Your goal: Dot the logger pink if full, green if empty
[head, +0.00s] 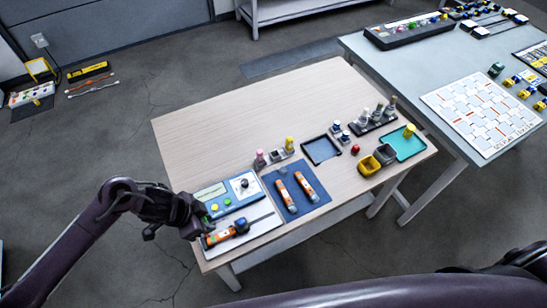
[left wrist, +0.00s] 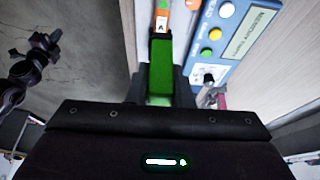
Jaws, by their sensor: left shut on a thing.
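An orange logger (head: 220,237) lies on a white board (head: 262,214) at the table's near left corner. It also shows in the left wrist view (left wrist: 163,22), beyond my fingers. My left gripper (head: 203,226) is low over the logger's left end, shut on a green block-like thing, probably a green dauber (left wrist: 160,72). Whether it touches the logger cannot be told. A pink dauber (head: 260,160) and a yellow dauber (head: 290,144) stand in a small rack with a gap between them. My right gripper does not show.
A blue meter (head: 229,197) with coloured buttons and a display stands just behind the logger. Two more orange loggers (head: 283,195) (head: 306,187) lie on a blue mat (head: 296,208). A dark tray (head: 321,150) and teal tray (head: 415,143) lie farther right. The table's far left is bare.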

